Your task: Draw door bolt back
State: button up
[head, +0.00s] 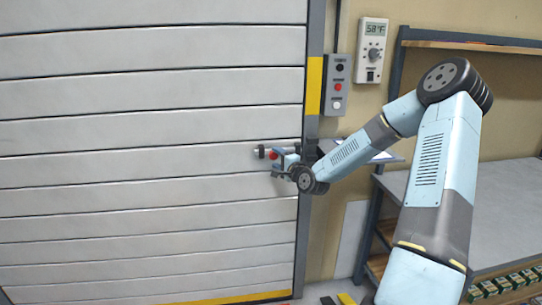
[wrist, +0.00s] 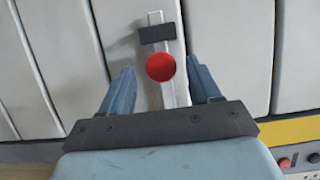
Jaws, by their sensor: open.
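The door bolt (wrist: 155,17) is a light metal bar on the grey slatted door (head: 150,140), with a dark bracket (wrist: 157,33) across it and a round red knob (wrist: 160,67). In the head view the red knob (head: 273,155) shows near the door's right edge, beside my gripper (head: 283,160). In the wrist view my gripper (wrist: 160,82) is open, with one blue finger on each side of the bar and knob. Gaps show between the fingers and the knob. The far end of the bolt is partly hidden by my gripper and wrist.
A control box (head: 337,85) with buttons and a thermostat (head: 371,50) are on the wall right of the door frame. A shelf unit (head: 480,190) stands at the right behind my arm. The door face left of the bolt is clear.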

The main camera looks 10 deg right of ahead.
aim_at(275, 157)
jog(key=shift+x, duration=2.5)
jog(key=shift+s, duration=0.1)
grip_shut()
